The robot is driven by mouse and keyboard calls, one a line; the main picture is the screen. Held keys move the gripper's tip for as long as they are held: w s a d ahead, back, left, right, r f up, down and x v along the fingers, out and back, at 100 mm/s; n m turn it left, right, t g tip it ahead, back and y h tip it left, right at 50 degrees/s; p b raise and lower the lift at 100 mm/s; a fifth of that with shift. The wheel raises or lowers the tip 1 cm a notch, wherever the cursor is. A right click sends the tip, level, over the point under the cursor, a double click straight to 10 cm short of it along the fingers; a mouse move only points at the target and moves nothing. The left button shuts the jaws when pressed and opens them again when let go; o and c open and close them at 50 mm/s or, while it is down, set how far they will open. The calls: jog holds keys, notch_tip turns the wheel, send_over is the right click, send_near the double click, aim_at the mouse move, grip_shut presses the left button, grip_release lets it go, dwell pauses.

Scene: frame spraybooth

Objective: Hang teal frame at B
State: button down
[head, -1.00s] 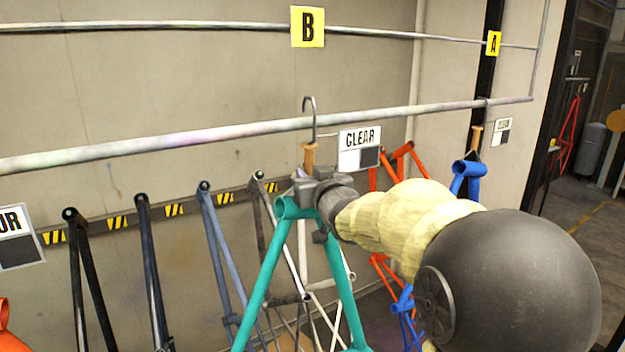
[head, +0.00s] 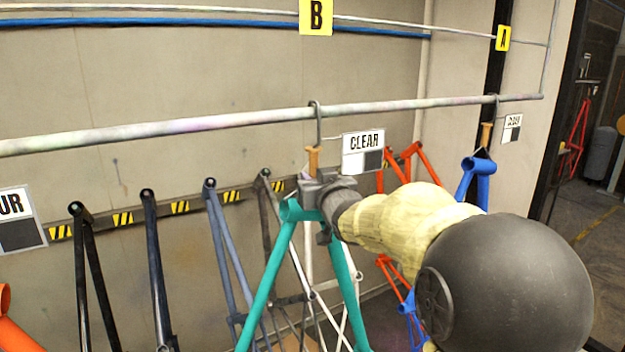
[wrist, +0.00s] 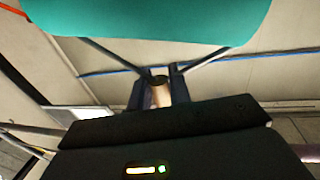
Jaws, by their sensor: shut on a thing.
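The teal frame (head: 267,280) hangs upright below my gripper (head: 314,180). My gripper is shut on the tan wooden grip (head: 313,158) of its dark hook. The hook (head: 318,122) rises to the grey rail (head: 210,125), its bend over the rail and close to its top. I cannot tell whether it bears the weight. The yellow B sign (head: 316,16) is straight above the hook. In the wrist view the teal tube (wrist: 150,20) fills the top, and the wooden grip (wrist: 160,94) shows between the fingers.
A blue frame (head: 477,170) hangs on the rail under sign A (head: 503,38). A CLEAR sign (head: 363,152) is right beside the hook. Several dark, blue-grey, white and orange frames stand behind and below, along the wall. The rail left of the hook is bare.

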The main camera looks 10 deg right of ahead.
jog(key=shift+r, duration=0.35)
jog(key=c, duration=1.2)
grip_release()
jog(key=shift+s+a, duration=0.1)
jog(key=shift+f, duration=0.55)
jog(key=shift+s+d+r, duration=0.15)
jog(key=shift+s+d, duration=0.05)
jog(key=shift+s, duration=0.5)
jog(key=s+d, duration=0.1)
jog(key=s, duration=1.4)
jog(key=shift+s+d+r+b, duration=0.15)
jog(key=shift+s+d+b, duration=0.2)
jog(key=shift+b, duration=0.1)
